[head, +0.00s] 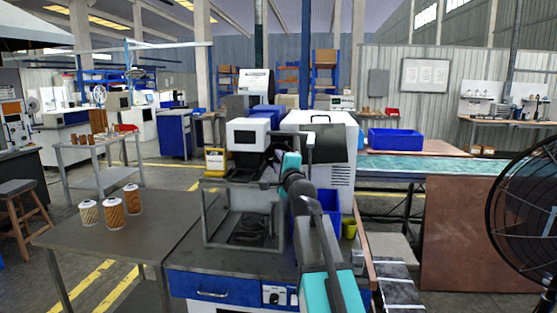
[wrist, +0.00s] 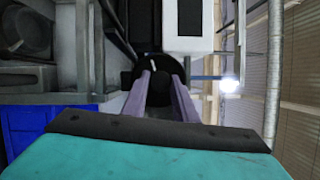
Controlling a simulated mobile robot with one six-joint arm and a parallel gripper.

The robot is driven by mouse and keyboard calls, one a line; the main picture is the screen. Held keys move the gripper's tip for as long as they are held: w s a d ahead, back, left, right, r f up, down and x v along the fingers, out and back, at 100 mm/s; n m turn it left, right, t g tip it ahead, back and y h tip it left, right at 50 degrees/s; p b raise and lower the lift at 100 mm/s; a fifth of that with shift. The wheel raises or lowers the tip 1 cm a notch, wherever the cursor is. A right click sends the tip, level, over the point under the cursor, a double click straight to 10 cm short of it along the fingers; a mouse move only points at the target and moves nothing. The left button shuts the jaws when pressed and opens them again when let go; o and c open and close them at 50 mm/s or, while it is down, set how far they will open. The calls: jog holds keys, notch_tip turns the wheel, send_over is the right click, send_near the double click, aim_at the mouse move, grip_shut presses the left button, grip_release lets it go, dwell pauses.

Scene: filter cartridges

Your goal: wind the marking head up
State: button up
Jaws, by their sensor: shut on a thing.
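The marking machine has a white-framed box with a dark face (head: 247,134) on top, above a grey open frame (head: 214,228) on a dark bench. I take this box for the marking head. In the wrist view a black round handwheel (wrist: 143,66) with a small pale mark is straight ahead. My gripper (wrist: 161,76) reaches it with two grey-purple fingers, shut on a dark part of the handwheel between them. The exact contact is partly hidden by the fingers.
Several filter cartridges (head: 112,206) stand on the grey table (head: 75,244) at left. A blue bin (head: 325,215) is right of the frame, behind my arm; a yellow-green cup (head: 349,229) is beside it. A white cabinet (head: 333,145) stands close behind. A large fan (head: 527,215) is at far right.

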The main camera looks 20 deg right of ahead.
jog(key=n+g+p, duration=0.1)
jog(key=n+p, duration=0.1)
jog(key=r+n+g+p, duration=0.1)
jog(key=n+p, duration=0.2)
jog(key=n+g+p, duration=0.1)
jog(key=n, duration=0.1)
jog(key=n+g+h+p, duration=0.1)
jog(key=n+p, duration=0.1)
jog(key=shift+w+a, duration=0.15)
jog(key=n+g+h, duration=0.1)
jog(key=n, duration=0.1)
jog(key=n+g+h+p, duration=0.1)
jog(key=n, duration=0.1)
jog(key=shift+w+a+n, duration=0.1)
jog(key=shift+a+n, duration=0.05)
jog(key=shift+n, duration=0.25)
jog(key=n+h, duration=0.1)
jog(key=n, duration=0.1)
jog(key=n+g+h+b, duration=0.1)
jog(key=n, duration=0.1)
jog(key=shift+a+g+h, duration=0.15)
jog(key=shift+g+h, duration=0.15)
jog(key=shift+h, duration=0.1)
jog(key=o, duration=1)
jog(key=shift+o, duration=0.2)
jog(key=b+v, duration=0.1)
jog(key=v, duration=1.2)
jog(key=shift+s+a+b, duration=0.15)
jog(key=shift+s+b, duration=0.1)
jog(key=shift+b, duration=0.1)
